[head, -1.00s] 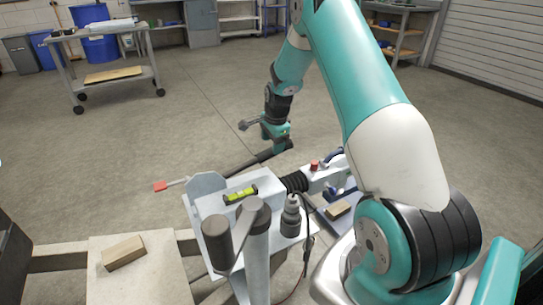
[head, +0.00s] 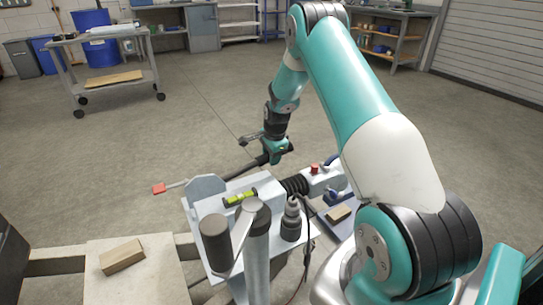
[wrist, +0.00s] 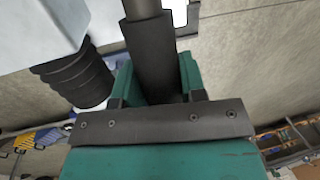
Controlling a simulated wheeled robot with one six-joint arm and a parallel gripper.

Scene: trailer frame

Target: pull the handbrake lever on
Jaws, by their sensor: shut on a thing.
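The handbrake lever (head: 245,170) is a dark bar with a black grip. It reaches from beside the rounded grey plate (head: 206,188) on the trailer frame toward the upper right and slopes gently upward in the head view. My gripper (head: 276,152) is at its far end, shut around the black grip. In the wrist view the black grip (wrist: 155,60) runs between the teal jaws of my gripper (wrist: 157,88), with a thinner grey rod beyond it. The lever's pivot is not clearly visible.
A spirit level (head: 240,197) lies on the pale housing, near the black bellows (head: 295,185) and a red knob (head: 314,169). A jockey-wheel post (head: 257,240) with a crank stands in front. A wooden block (head: 122,256) lies at lower left.

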